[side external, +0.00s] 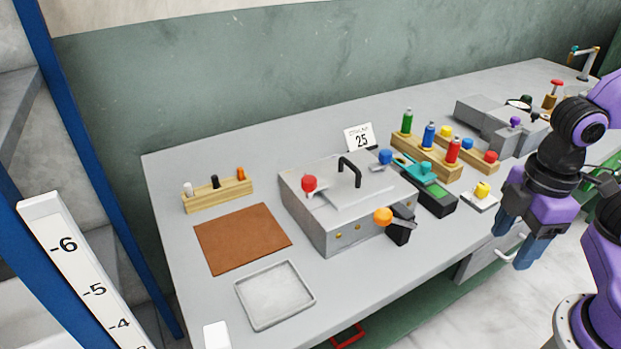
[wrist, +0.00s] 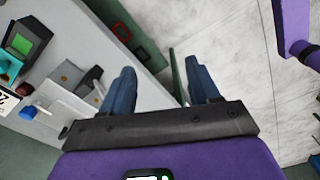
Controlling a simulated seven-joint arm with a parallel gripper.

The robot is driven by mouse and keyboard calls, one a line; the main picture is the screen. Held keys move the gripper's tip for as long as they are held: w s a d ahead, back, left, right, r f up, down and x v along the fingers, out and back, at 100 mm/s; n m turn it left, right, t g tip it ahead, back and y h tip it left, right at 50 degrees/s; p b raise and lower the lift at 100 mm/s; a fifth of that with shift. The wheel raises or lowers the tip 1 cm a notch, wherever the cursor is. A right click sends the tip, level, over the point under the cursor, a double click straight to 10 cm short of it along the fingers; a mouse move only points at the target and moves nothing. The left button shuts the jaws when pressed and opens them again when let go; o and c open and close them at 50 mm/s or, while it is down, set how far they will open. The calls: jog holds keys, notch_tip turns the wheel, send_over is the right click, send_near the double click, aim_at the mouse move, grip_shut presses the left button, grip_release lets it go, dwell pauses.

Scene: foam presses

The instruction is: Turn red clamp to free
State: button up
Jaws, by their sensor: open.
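The red clamp (side external: 309,183) has a round red knob and sits at the left end of the grey press (side external: 335,236) in the side view. A pale lever lies beside the knob; I cannot tell its exact setting. The press also carries a blue knob (side external: 385,157), an orange knob (side external: 383,216) and a black handle (side external: 350,170) on its lid. My gripper (side external: 517,238) is open and empty, off the front right of the bench, far from the red clamp. In the wrist view my gripper (wrist: 162,86) has its two blue fingers apart over the floor.
A wooden rack of coloured bottles (side external: 426,157) and a green-screened device (side external: 434,195) stand right of the press. A brown mat (side external: 242,240), a shallow tray (side external: 275,296) and a small wooden rack (side external: 218,195) lie to its left. A "25" card (side external: 360,138) stands behind.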

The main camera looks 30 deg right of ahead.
jog(key=w+a+r+n, duration=0.2)
jog(key=w+a+r, duration=0.3)
jog(key=w+a, duration=0.45)
notch_tip(320, 180, up, 5)
jog(key=n, duration=0.5)
send_over(309, 178)
notch_tip(309, 178, down, 16)
jog(key=shift+f, duration=0.2)
jog(key=shift+c, duration=0.2)
jog(key=c, duration=1)
